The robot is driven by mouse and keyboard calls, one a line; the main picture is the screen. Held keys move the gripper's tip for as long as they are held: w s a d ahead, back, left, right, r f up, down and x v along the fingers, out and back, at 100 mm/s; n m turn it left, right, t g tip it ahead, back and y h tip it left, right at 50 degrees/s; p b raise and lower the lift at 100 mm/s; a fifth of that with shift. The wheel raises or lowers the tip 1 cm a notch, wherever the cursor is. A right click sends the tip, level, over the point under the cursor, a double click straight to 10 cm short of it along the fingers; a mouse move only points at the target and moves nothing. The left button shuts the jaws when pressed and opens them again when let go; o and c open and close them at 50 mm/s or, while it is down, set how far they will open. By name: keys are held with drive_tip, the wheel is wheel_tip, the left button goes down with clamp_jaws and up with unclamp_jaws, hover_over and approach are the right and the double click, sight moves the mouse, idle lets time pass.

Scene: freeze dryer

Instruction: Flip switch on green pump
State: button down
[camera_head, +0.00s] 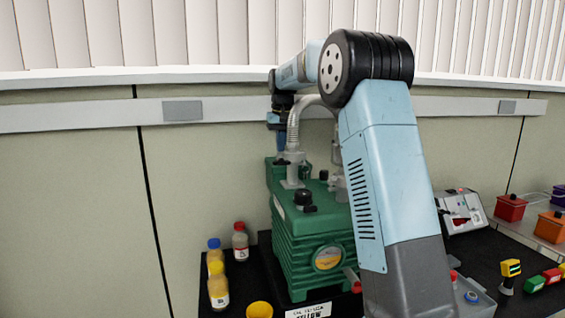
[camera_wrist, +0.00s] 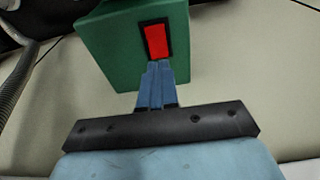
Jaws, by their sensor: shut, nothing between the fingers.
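The green pump (camera_head: 312,245) stands on the dark bench in the head view, partly hidden behind my arm. In the wrist view a green box-shaped part of the pump (camera_wrist: 110,45) carries a red rocker switch (camera_wrist: 157,41) in a black frame. My gripper (camera_wrist: 159,66) is shut, with its blue fingertips just below the red switch in the picture. I cannot tell whether they touch it. In the head view my gripper (camera_head: 281,143) is small, behind the pump's hose and above its back left part. The switch is hidden in that view.
A grey hose (camera_head: 294,125) rises from the pump's top. Bottles with yellow (camera_head: 218,285), blue and red caps stand left of the pump, near a yellow cup (camera_head: 259,310). A grey device (camera_head: 462,211) and red and orange boxes (camera_head: 510,208) are at the right. The wall is close behind.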

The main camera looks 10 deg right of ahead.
drive_tip(key=shift+r, duration=2.05)
drive_tip(key=shift+t, duration=0.9)
drive_tip(key=s+a+r, duration=0.1)
drive_tip(key=s, duration=0.6)
drive_tip(key=s+a+r, duration=0.1)
drive_tip(key=s+r, duration=0.1)
drive_tip(key=s, duration=0.5)
drive_tip(key=s+a+r, duration=0.1)
drive_tip(key=s+r, duration=0.1)
drive_tip(key=s, duration=0.5)
drive_tip(key=shift+a, duration=0.3)
drive_tip(key=s+d+f, duration=0.1)
drive_tip(key=s+f, duration=0.3)
drive_tip(key=s, duration=0.5)
drive_tip(key=s+d+f+t, duration=0.1)
drive_tip(key=s+f, duration=0.4)
drive_tip(key=s, duration=0.4)
drive_tip(key=s+d+f+t, duration=0.1)
drive_tip(key=s+f, duration=0.4)
drive_tip(key=s, duration=0.3)
drive_tip(key=shift+s+d+f, duration=0.2)
drive_tip(key=shift+s+d, duration=0.2)
